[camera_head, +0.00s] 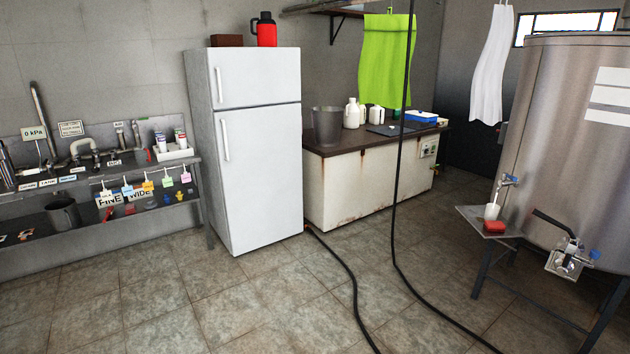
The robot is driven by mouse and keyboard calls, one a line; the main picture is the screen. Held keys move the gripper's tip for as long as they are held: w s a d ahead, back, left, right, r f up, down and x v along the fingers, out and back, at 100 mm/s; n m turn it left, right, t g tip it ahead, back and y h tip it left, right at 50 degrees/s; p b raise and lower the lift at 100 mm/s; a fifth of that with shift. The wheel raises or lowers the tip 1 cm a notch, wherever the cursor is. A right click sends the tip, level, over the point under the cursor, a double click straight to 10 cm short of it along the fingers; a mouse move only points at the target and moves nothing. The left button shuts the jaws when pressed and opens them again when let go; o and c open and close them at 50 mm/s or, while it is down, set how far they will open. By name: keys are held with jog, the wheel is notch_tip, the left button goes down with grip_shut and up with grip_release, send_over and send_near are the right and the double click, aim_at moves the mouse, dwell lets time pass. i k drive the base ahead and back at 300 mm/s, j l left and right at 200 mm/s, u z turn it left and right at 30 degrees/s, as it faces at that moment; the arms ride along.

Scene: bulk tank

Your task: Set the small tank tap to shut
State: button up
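The large steel tank (560,130) stands at the right edge of the head view. A small tap with a blue handle (510,179) sticks out of its left side, above a small ledge. The handle is too small to tell whether the tap is open or shut. Lower on the tank is a bigger outlet fitting (566,262) with a black pipe and another blue handle (595,255). My gripper is not in view.
A ledge (475,216) below the small tap holds a white cup (491,211) and a red block (494,227). A black hose (395,215) hangs down and runs across the floor before the tank. Tiled floor (240,300) is clear in front of the white fridge (250,150).

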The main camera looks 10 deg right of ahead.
aim_at(512, 178)
jog(key=i+l+z, duration=0.1)
jog(key=i+z, duration=0.7)
jog(key=i+j+z, duration=0.2)
jog(key=i+z, duration=0.2)
jog(key=i, duration=0.15)
